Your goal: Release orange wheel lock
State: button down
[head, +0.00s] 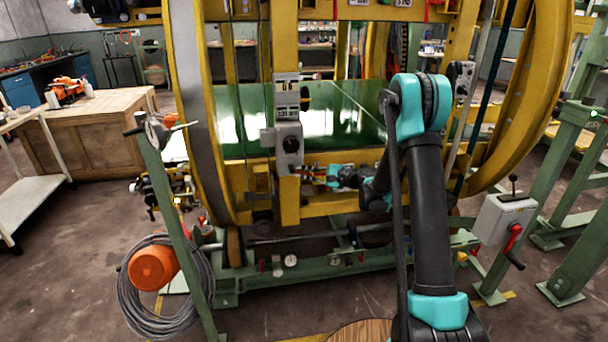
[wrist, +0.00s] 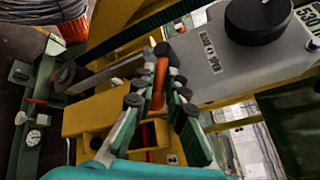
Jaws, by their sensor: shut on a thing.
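The orange lock handle (wrist: 160,78) stands between my fingers in the wrist view, with a dark knob at its top end. My gripper (wrist: 157,96) is shut on it, with a finger on each side. In the head view my gripper (head: 326,174) reaches from the right to the front of the yellow frame, just below the grey box with a round knob (head: 290,146). The handle is small there and partly hidden by my fingers. A grey bar (wrist: 105,75) runs left from near the handle in the wrist view.
The large yellow ring (head: 190,110) stands around the frame. A green post (head: 175,230) stands at the front left, beside an orange drum (head: 153,267) and a coiled grey cable (head: 165,325). A grey control box with a red lever (head: 508,222) stands at the right.

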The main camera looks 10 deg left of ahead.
jog(key=c, duration=1.8)
grip_release()
jog(key=shift+c, duration=0.2)
jog(key=v, duration=1.2)
jog(key=shift+s, duration=0.15)
jog(key=s+d+f+n+h, duration=0.2)
jog(key=s+d+h, duration=0.3)
jog(key=s, duration=0.6)
jog(key=s+d+f+n+h, duration=0.2)
jog(key=s+d+n+h, duration=0.3)
jog(key=s, duration=0.6)
jog(key=s+d+f+n+g+h, duration=0.1)
jog(key=s+d+f+n+h, duration=0.1)
jog(key=s+d+n+h, duration=0.2)
jog(key=s+d+h, duration=0.1)
jog(key=s+d, duration=0.2)
jog(key=s, duration=0.4)
jog(key=shift+s+d+h, duration=0.3)
jog(key=shift+s+h, duration=0.05)
jog(key=shift+h, duration=0.05)
